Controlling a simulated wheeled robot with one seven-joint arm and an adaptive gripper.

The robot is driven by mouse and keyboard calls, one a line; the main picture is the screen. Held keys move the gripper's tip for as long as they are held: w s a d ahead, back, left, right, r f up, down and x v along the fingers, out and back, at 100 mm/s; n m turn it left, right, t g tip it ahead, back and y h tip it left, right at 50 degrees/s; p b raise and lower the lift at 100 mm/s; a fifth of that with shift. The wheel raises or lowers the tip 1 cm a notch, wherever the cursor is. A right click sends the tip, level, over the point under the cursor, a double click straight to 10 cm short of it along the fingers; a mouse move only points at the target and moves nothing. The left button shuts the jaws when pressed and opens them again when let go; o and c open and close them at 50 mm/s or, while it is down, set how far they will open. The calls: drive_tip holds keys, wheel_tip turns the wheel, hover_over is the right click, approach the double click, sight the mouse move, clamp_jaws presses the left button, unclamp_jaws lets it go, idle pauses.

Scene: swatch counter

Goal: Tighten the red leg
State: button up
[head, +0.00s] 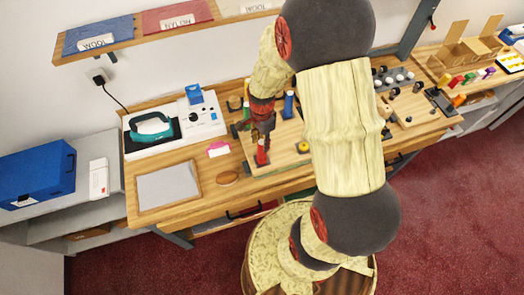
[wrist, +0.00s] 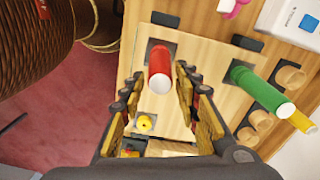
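The red leg (wrist: 159,62) stands on a dark square on a light wooden board (wrist: 205,55) in the wrist view, its pale end toward the camera. In the head view the red leg (head: 262,151) is below my gripper (head: 262,128). My gripper (wrist: 160,92) is open in the wrist view. Its fingertips are on either side of the leg's pale end, with gaps on both sides. A green leg (wrist: 256,86) stands to the right on the same board. A yellow part (wrist: 145,123) shows between the fingers. The base of the red leg is too small to judge its seating.
In the head view a blue upright piece (head: 289,104) stands close to my gripper. A white box (head: 202,116), a teal-handled item (head: 151,130) and a grey tray (head: 168,187) lie to the left. My arm hides part of the bench.

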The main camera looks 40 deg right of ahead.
drive_tip(key=n, duration=0.6)
drive_tip(key=shift+n, duration=0.3)
drive_tip(key=n, duration=0.7)
drive_tip(key=shift+n, duration=0.7)
drive_tip(key=n, duration=0.4)
drive_tip(key=shift+n, duration=0.3)
drive_tip(key=n, duration=0.6)
drive_tip(key=shift+n, duration=0.4)
drive_tip(key=shift+c, duration=0.4)
drive_tip(key=c, duration=0.8)
